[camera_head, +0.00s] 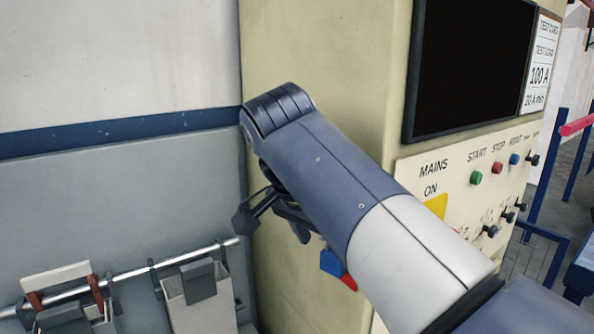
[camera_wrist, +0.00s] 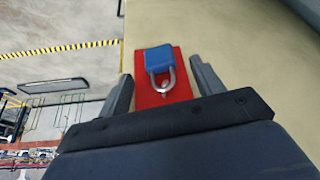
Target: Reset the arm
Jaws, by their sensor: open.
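My gripper (camera_head: 272,225) hangs below the end of my arm in the head view, in front of the beige control cabinet (camera_head: 330,45). In the wrist view my gripper (camera_wrist: 160,85) has its two fingers spread apart with nothing held between them. A blue padlock (camera_wrist: 158,60) with a grey shackle shows beyond the fingers, against a red plate (camera_wrist: 178,92) on the cabinet face. In the head view the blue padlock (camera_head: 332,262) and a bit of the red plate (camera_head: 349,282) show just below my arm, which hides the area around them.
The cabinet carries a dark screen (camera_head: 470,65), a green button (camera_head: 476,178), a red button (camera_head: 497,168) and several knobs. A metal rail (camera_head: 130,273) with hanging holders (camera_head: 200,300) runs at the lower left. A blue railing (camera_head: 545,235) stands at the right.

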